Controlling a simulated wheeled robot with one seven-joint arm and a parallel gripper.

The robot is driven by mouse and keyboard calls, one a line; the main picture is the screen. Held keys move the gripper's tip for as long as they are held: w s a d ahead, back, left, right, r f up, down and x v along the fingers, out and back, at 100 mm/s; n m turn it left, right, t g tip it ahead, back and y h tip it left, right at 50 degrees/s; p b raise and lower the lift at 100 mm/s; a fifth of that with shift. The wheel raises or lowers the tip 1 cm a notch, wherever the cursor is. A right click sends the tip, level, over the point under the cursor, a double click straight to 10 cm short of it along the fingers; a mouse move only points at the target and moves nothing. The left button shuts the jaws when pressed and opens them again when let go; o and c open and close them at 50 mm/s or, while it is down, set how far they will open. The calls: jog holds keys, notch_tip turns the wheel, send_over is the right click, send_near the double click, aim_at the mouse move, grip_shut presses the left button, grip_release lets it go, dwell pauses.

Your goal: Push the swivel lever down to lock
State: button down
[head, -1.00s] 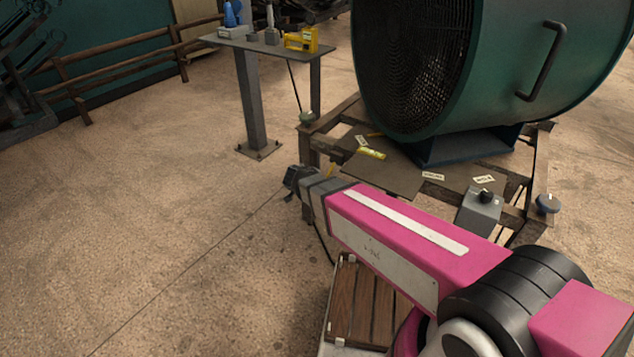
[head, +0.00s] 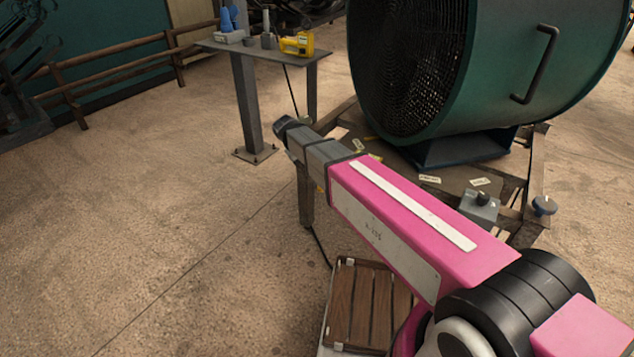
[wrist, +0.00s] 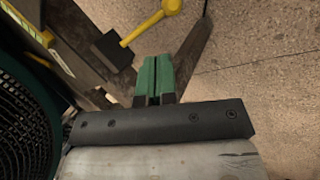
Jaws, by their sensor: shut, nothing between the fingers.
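A yellow lever (wrist: 143,29) with a rounded knob shows at the top of the wrist view. It runs from a dark block (wrist: 113,50) up and to the right. I take it for the swivel lever; its tilt in height is hard to judge. My gripper (wrist: 158,60) is shut, its two green fingers together and empty. In the picture the fingertips are below the lever, with a visible gap. Depth between them is unclear. In the head view my arm hides the lever and the gripper's fingers.
A large green drum fan (head: 470,75) stands on a wooden frame (head: 535,190). A grey box with a dark knob (head: 481,206) sits on the frame. A metal table (head: 265,50) holds a yellow tool (head: 297,44). A slatted wooden platform (head: 372,305) is nearby. Floor on the left is clear.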

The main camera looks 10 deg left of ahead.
notch_tip(320, 180, up, 4)
jog(key=a+n+g, duration=0.2)
jog(key=n, duration=0.3)
jog(key=shift+n+y, duration=0.3)
jog(key=x, duration=1.4)
jog(key=shift+w+d+f, duration=0.1)
jog(key=shift+d+f, duration=0.05)
jog(key=shift+f, duration=0.05)
jog(key=shift+w+d+f, duration=0.1)
jog(key=shift+d+f, duration=0.1)
jog(key=shift+f, duration=0.45)
